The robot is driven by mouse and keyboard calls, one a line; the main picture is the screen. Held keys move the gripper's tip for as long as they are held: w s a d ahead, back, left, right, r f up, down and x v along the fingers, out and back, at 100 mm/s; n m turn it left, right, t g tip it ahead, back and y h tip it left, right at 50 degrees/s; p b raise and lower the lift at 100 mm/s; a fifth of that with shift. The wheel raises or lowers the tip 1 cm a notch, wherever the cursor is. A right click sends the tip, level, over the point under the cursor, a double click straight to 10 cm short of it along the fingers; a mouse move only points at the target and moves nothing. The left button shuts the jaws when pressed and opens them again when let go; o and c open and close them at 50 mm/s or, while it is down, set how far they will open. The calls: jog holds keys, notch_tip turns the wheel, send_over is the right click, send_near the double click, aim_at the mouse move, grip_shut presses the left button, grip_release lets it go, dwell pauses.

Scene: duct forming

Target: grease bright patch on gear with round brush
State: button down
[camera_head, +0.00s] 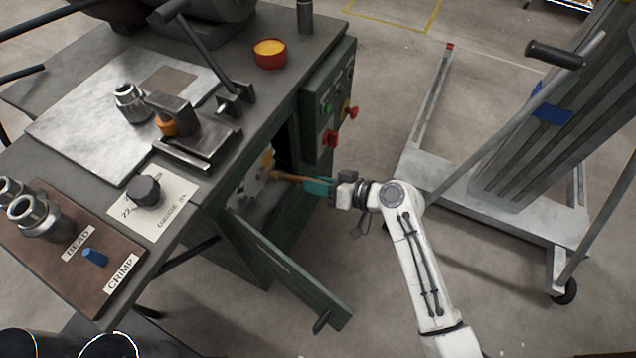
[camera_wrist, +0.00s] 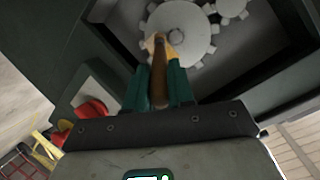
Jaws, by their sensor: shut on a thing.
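My gripper (camera_head: 318,186) is shut on the wooden handle of the round brush (camera_head: 290,178), with its green fingers around the handle. In the wrist view the brush (camera_wrist: 159,72) points away from me, its tip over the large grey gear (camera_wrist: 190,35) inside the open cabinet. The tip overlaps the gear's left part; I cannot tell whether it touches. The gear (camera_head: 266,165) is partly in view in the head view. The bright patch is not clearly seen; a pale tan spot shows at the brush tip, which may be bristles.
The cabinet door (camera_head: 285,265) hangs open below the gear. A red pot of yellow grease (camera_head: 270,54) stands on the bench. A lift frame (camera_head: 500,190) stands to the right.

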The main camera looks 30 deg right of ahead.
jog(key=shift+w+a, duration=0.5)
jog(key=shift+w, duration=0.15)
dwell(0.3)
jog(key=shift+b, duration=0.3)
dwell(1.1)
jog(key=s+d, duration=0.3)
jog(key=s, duration=0.2)
jog(key=shift+d, duration=0.35)
dwell(0.4)
